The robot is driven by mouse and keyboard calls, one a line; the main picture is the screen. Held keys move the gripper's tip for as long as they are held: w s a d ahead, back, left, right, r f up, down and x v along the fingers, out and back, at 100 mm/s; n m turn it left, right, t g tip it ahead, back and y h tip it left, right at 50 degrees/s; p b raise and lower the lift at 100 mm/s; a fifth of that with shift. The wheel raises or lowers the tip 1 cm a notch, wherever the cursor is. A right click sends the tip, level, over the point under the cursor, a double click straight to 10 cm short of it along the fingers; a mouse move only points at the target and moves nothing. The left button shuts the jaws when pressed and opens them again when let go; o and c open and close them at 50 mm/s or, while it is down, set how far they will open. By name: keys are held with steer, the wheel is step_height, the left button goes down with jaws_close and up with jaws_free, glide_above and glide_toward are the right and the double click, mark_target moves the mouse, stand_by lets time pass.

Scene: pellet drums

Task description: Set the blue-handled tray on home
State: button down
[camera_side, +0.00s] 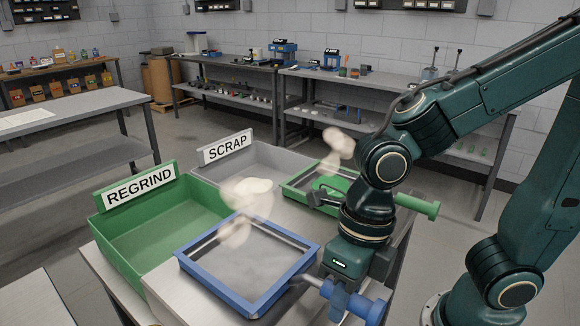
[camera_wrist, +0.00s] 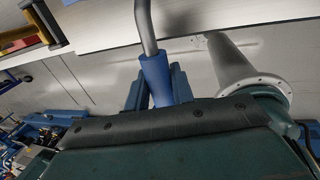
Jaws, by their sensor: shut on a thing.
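The blue-framed tray (camera_side: 248,304) has a grey mesh-like floor and shows in the middle front of the side view. Its blue handle (camera_side: 366,309) sticks out to the right on a bent metal rod. My gripper (camera_side: 340,294) points down and is shut on this handle. In the wrist view the blue handle (camera_wrist: 154,76) and its grey rod rise from the gripper, whose fingers are partly hidden. I cannot tell whether the tray touches the bench or is a little above it. No place marked home can be read.
A green REGRIND bin (camera_side: 122,232) stands left of the tray, and a grey SCRAP bin (camera_side: 262,154) behind. A green-framed tray (camera_side: 293,192) with a green handle (camera_side: 418,205) lies behind my wrist. Pale blurred shapes (camera_side: 247,197) hang over both trays. Bare metal bench (camera_side: 170,292) shows in front.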

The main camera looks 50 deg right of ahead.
steer(key=c, duration=1.2)
jaws_free()
steer(key=shift+v, duration=6.05)
